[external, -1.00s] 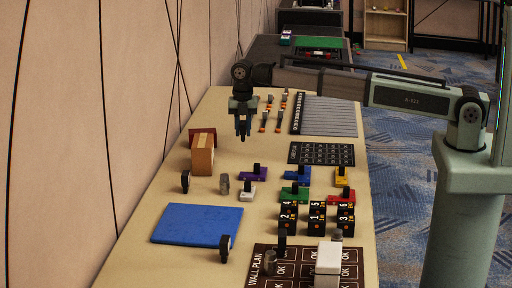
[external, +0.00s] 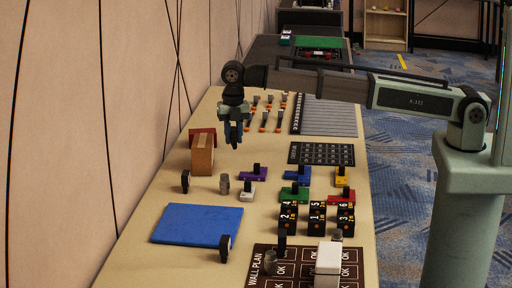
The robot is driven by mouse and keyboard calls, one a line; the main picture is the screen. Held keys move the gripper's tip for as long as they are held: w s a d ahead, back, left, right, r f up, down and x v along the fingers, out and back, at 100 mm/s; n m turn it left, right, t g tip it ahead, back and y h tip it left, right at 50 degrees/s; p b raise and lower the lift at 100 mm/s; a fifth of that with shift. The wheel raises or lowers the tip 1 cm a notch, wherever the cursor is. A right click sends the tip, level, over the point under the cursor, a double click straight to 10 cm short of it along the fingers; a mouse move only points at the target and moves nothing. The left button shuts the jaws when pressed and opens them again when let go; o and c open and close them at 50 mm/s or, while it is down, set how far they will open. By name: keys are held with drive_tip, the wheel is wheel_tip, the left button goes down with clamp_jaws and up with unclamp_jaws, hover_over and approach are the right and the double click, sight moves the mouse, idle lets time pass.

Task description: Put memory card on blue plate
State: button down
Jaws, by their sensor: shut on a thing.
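The blue plate (external: 197,224) lies flat on the table at the front left, with nothing on it. My gripper (external: 234,143) points down above the table, behind and to the right of the brown box, well away from the plate. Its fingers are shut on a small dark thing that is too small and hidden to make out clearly. I cannot make out a memory card anywhere else on the table.
Several coloured pieces, numbered black blocks (external: 317,218) and a white block (external: 328,258) fill the right side.

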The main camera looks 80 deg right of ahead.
drive_tip(key=a+n, duration=0.4)
drive_tip(key=a, duration=2.5)
drive_tip(key=r+m, duration=0.2)
drive_tip(key=m, duration=0.2)
hover_over(198, 223)
drive_tip(key=shift+d+f+m, duration=0.1)
drive_tip(key=shift+f+m, duration=0.8)
drive_tip(key=shift+f, duration=1.7)
drive_tip(key=shift+f+m, duration=0.9)
drive_tip(key=shift+f, duration=1.65)
drive_tip(key=shift+f, duration=0.15)
drive_tip(key=c, duration=0.9)
unclamp_jaws()
